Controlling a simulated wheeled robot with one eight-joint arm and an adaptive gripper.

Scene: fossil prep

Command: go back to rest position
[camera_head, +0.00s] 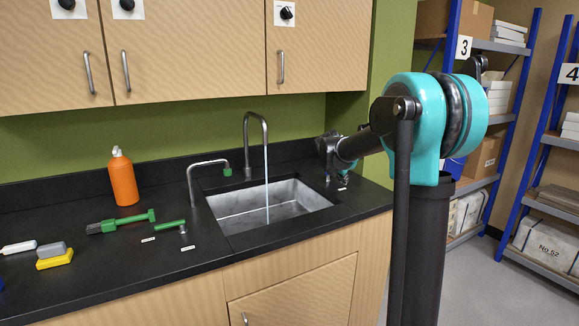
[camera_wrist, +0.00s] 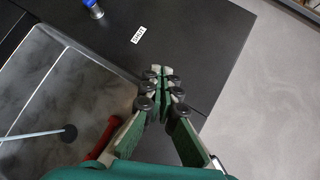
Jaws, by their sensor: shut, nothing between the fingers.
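My gripper shows in the wrist view (camera_wrist: 161,88) with its green fingers drawn together at the dark-padded tips. Nothing is between them. It hangs above the black counter (camera_wrist: 190,55), by the edge of the metal sink (camera_wrist: 40,95). In the head view my turquoise and black arm reaches to the counter right of the sink (camera_head: 235,203); the fingertips are too small there to make out. A red rod-like thing (camera_wrist: 100,140) shows partly behind the left finger; I cannot tell what it is.
A pale blue stream (camera_head: 266,185) falls from the tall tap (camera_head: 247,125) into the sink. An orange bottle (camera_head: 123,180), a green-handled brush (camera_head: 120,222) and a yellow-grey block (camera_head: 54,256) are on the left counter. Shelving (camera_head: 475,185) stands at right. Grey floor (camera_wrist: 270,110) is clear.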

